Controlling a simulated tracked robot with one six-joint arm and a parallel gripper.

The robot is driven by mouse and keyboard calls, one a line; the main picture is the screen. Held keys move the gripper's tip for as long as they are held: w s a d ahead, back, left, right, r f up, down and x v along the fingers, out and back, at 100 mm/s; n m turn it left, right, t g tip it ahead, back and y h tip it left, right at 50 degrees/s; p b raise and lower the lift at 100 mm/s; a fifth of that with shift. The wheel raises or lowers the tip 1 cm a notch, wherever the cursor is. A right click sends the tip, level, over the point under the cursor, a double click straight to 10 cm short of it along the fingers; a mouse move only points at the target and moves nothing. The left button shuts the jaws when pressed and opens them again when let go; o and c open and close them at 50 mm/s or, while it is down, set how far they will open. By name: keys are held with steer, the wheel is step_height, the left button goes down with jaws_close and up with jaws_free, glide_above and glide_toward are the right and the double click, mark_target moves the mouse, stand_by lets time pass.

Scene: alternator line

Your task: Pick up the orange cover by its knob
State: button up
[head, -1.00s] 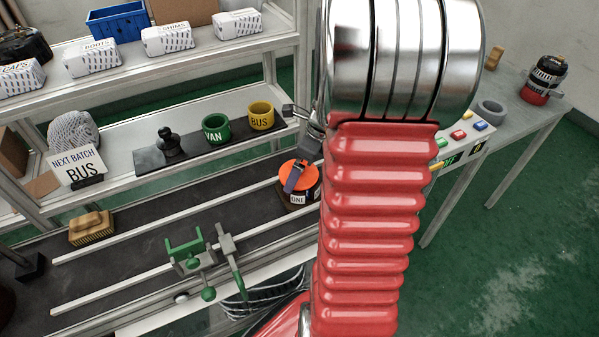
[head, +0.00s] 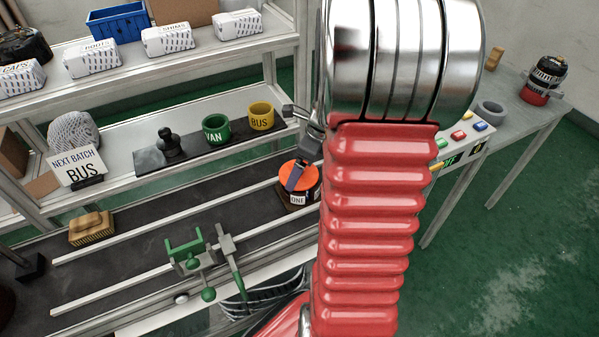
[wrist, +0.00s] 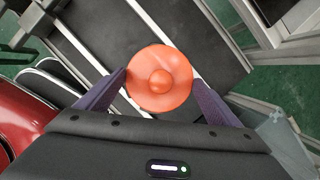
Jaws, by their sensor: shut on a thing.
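The orange cover (head: 309,174) is a round disc on top of a dark unit labelled ONE (head: 297,200), which stands on the dark conveyor. In the wrist view, the cover (wrist: 177,92) shows from above with a round knob (wrist: 161,81) at its middle. My gripper (wrist: 161,79) is shut on the cover, with one dark purple finger at each side of the disc. The fingers appear at its outer edge, not close around the knob. In the head view, one finger of my gripper (head: 295,178) crosses the cover. My red arm hides the area to its right.
Pale rails (head: 150,278) run along the conveyor. A green and grey fixture (head: 200,255) stands at the near side. A shelf behind holds a green VAN cup (head: 216,130), a yellow BUS cup (head: 261,116) and a NEXT BATCH BUS sign (head: 77,166). A wooden brush (head: 92,229) lies at left.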

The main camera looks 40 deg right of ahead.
step_height(320, 180, up, 10)
steer(key=shift+r, duration=0.1)
stand_by(0.6)
stand_by(0.4)
